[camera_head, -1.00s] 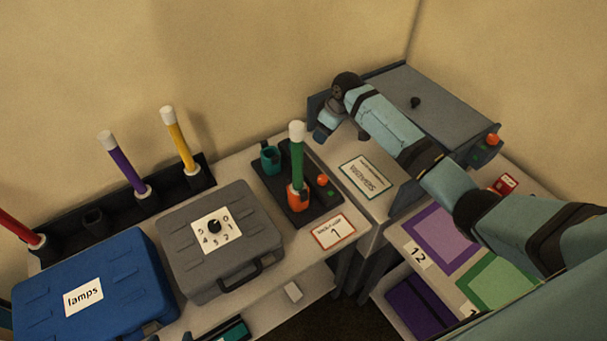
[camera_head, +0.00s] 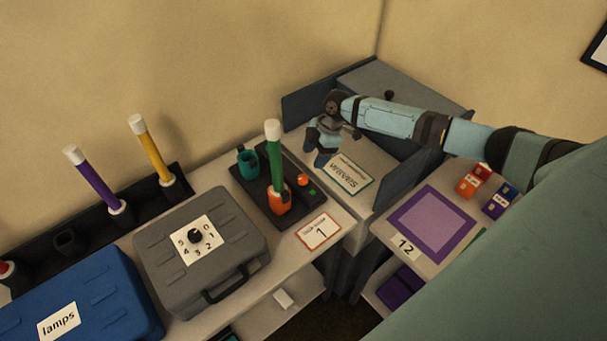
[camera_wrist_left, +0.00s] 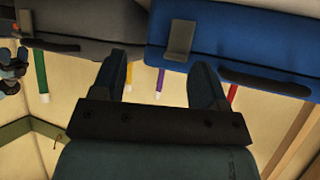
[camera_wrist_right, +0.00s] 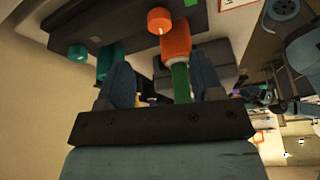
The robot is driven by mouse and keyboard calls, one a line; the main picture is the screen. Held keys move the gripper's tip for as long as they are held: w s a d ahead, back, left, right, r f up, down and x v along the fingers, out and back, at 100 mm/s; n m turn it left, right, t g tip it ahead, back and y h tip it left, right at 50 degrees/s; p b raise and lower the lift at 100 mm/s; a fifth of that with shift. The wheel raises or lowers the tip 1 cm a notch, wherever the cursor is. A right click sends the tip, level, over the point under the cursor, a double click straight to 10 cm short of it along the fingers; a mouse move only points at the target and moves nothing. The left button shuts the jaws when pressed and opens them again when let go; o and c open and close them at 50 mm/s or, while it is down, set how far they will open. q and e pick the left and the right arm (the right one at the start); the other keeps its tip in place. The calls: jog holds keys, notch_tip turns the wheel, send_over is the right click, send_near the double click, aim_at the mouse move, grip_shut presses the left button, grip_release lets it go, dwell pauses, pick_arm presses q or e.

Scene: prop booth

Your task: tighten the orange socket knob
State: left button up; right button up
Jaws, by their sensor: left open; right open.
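The orange socket (camera_head: 280,201) stands on a black board (camera_head: 254,196) and holds an upright green tube (camera_head: 275,155) with a white top. A small round orange knob (camera_head: 303,180) is beside it on the board. In the right wrist view the orange socket (camera_wrist_right: 176,38) and orange knob (camera_wrist_right: 160,20) show beyond the fingers. My right gripper (camera_head: 325,150) is open and empty, behind and right of the knob, apart from it. My left gripper (camera_wrist_left: 160,85) is open and empty in its wrist view; it is out of the head view.
A teal socket (camera_head: 247,163) stands on the same board. A grey case (camera_head: 200,251) and a blue lamps case (camera_head: 80,300) are to the left. A rack holds purple (camera_head: 97,185) and yellow (camera_head: 152,155) tubes. Card 1 (camera_head: 318,231) lies in front. Dark panels flank the labelled surface.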

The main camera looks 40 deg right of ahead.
aim_at(303, 178)
jog(key=b+x, duration=0.4)
jog(key=x, duration=0.4)
jog(key=shift+d, duration=0.1)
jog(key=shift+a+f+b, duration=0.25)
jog(key=shift+f+b, duration=0.2)
